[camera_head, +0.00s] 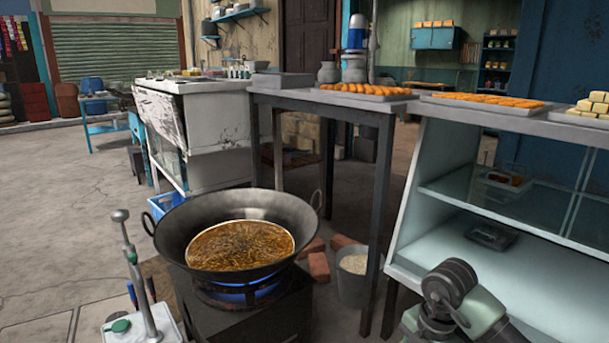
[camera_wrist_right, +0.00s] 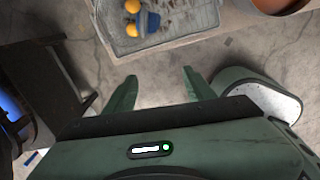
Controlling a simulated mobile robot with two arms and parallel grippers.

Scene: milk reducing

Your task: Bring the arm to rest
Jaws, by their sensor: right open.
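A large dark wok (camera_head: 175,233) with two handles sits on a black stove (camera_head: 250,312) in the head view. Brown liquid (camera_head: 240,245) lies in it. A blue flame (camera_head: 245,290) burns underneath. My right arm shows at the lower right of the head view, but its gripper is out of that frame. In the right wrist view my right gripper (camera_wrist_right: 158,80) has its two green fingers apart with nothing between them, above a grey floor. My left gripper is in neither view.
A dark-legged table (camera_head: 300,97) stands behind the wok, and a glass-fronted counter (camera_head: 425,190) at right. A bucket (camera_head: 353,288) and bricks (camera_head: 318,266) lie near the stove. In the wrist view, a grey tray (camera_wrist_right: 180,18) holds orange round things. Open floor (camera_head: 60,220) lies left.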

